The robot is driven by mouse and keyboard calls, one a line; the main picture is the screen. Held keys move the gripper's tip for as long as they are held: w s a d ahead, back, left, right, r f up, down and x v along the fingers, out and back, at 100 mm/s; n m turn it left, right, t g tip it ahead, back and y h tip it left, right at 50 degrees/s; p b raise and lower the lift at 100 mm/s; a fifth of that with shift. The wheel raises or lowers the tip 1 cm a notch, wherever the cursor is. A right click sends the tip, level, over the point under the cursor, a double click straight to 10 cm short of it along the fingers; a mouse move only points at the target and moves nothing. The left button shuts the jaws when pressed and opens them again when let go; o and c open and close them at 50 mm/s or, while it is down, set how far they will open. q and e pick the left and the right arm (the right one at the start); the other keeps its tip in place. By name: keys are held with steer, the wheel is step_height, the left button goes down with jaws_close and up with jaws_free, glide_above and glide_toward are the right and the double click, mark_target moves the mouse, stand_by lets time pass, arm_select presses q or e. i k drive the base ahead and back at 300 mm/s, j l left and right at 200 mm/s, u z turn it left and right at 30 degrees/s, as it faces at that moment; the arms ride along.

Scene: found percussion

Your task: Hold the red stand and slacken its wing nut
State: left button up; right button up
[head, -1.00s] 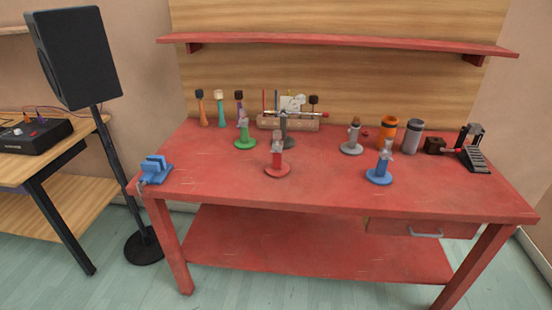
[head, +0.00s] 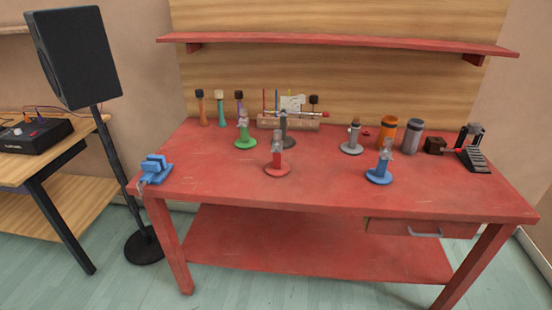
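The red stand (head: 278,164) stands upright near the front middle of the red workbench, on a round red base. A small grey fitting (head: 278,138) sits at its top; the wing nut is too small to make out clearly. Neither of my grippers shows in the head view, and nothing is touching the stand.
A green stand (head: 244,138) and a dark grey stand (head: 285,132) are behind the red one. A blue stand (head: 380,172) and a light grey stand (head: 352,142) are to the right. A blue vise (head: 155,170) is at the left corner. The bench (head: 225,180) is clear in front.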

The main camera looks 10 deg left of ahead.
mark_target(277, 168)
steer(key=i+l+u, duration=0.1)
steer(key=u, duration=0.45)
steer(key=i+l+u, duration=0.25)
steer(key=l, duration=0.15)
steer(key=l+u, duration=0.3)
steer(key=i+l, duration=0.1)
steer(key=l, duration=0.25)
steer(key=i+l, duration=0.1)
steer(key=l, duration=0.25)
steer(key=i+l, duration=0.1)
steer(key=l, duration=0.25)
steer(key=i+l+u, duration=0.1)
steer(key=l, duration=0.3)
